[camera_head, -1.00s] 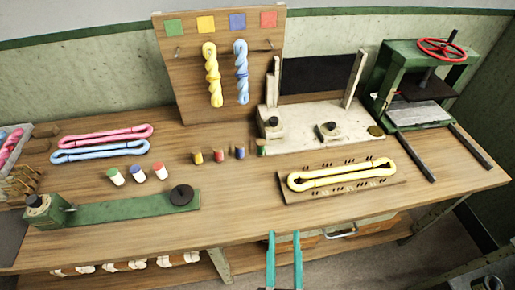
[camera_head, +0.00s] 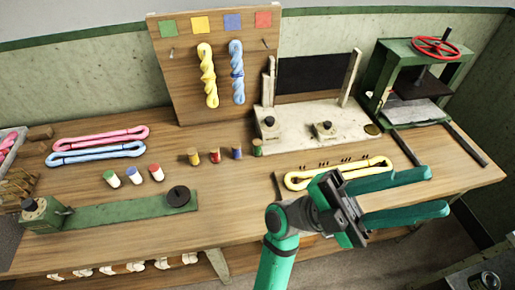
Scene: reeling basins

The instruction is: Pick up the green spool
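A small spool with dark green winding (camera_head: 257,147) stands at the right end of a row on the workbench, by the white board's near left corner. Yellow (camera_head: 193,156), red (camera_head: 215,155) and blue (camera_head: 237,153) spools stand left of it. A white cylinder with a green top (camera_head: 112,179) stands farther left, beside blue-topped (camera_head: 134,176) and red-topped (camera_head: 156,173) ones. My gripper (camera_head: 439,190) is open and empty, its teal fingers apart and pointing right. It is over the bench's front right, well right of the dark green spool, and hides part of the yellow skein's board.
A yellow skein (camera_head: 310,180) lies on a board at the front right. A green press (camera_head: 420,75) stands at the back right. An upright panel (camera_head: 265,90) holds two hanging skeins. A green bar device (camera_head: 130,209) lies front left. Bare bench lies in front of the spool row.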

